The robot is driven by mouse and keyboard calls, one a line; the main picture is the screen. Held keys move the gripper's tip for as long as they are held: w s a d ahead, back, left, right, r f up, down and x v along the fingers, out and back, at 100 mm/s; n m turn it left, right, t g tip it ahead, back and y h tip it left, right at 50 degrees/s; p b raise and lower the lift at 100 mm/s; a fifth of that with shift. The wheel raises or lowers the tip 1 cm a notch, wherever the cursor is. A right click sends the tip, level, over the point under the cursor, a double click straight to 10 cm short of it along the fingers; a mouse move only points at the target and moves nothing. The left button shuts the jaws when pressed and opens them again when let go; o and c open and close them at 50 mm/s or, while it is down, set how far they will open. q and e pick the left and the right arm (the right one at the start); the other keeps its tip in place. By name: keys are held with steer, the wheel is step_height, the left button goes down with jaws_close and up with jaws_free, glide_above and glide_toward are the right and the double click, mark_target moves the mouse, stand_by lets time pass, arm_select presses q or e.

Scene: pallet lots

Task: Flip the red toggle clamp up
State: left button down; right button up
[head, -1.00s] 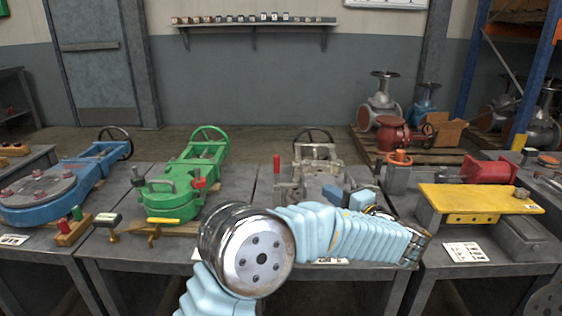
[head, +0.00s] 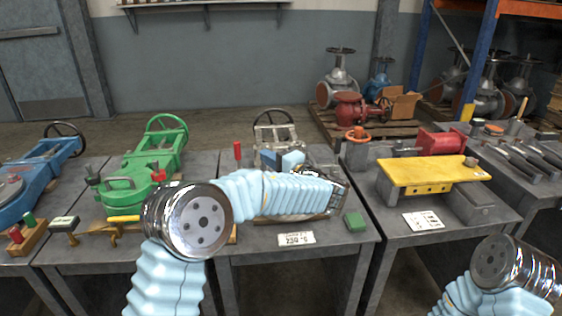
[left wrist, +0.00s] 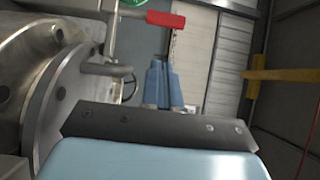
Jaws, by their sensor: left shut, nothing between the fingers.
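The red handle (head: 237,150) of the toggle clamp stands upright at the left side of the grey metal valve (head: 272,132) on the middle table. In the left wrist view the red handle (left wrist: 165,19) lies across the picture near the top, on a metal rod. My left gripper (head: 270,157) is in front of the valve, to the right of the red handle and apart from it. Its blue fingers (left wrist: 163,80) are shut and empty in the left wrist view. My left forearm hides the clamp's base and the valve's lower front. My right gripper is not in view.
A green valve (head: 125,188) stands on the left table. A green block (head: 354,221) and a label card (head: 297,239) lie at the middle table's front. A yellow plate (head: 425,175) is on the right table. A large round flange (left wrist: 65,105) is close on the left in the left wrist view.

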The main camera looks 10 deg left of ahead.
arm_select(q)
steer(key=a, duration=0.3)
steer(key=a+p, duration=0.1)
steer(key=a, duration=0.1)
steer(key=shift+w+a, duration=0.1)
steer(key=shift+w, duration=0.25)
steer(key=shift+a+n+b, duration=0.2)
steer(key=shift+n+b, duration=0.1)
steer(key=shift+b, duration=0.45)
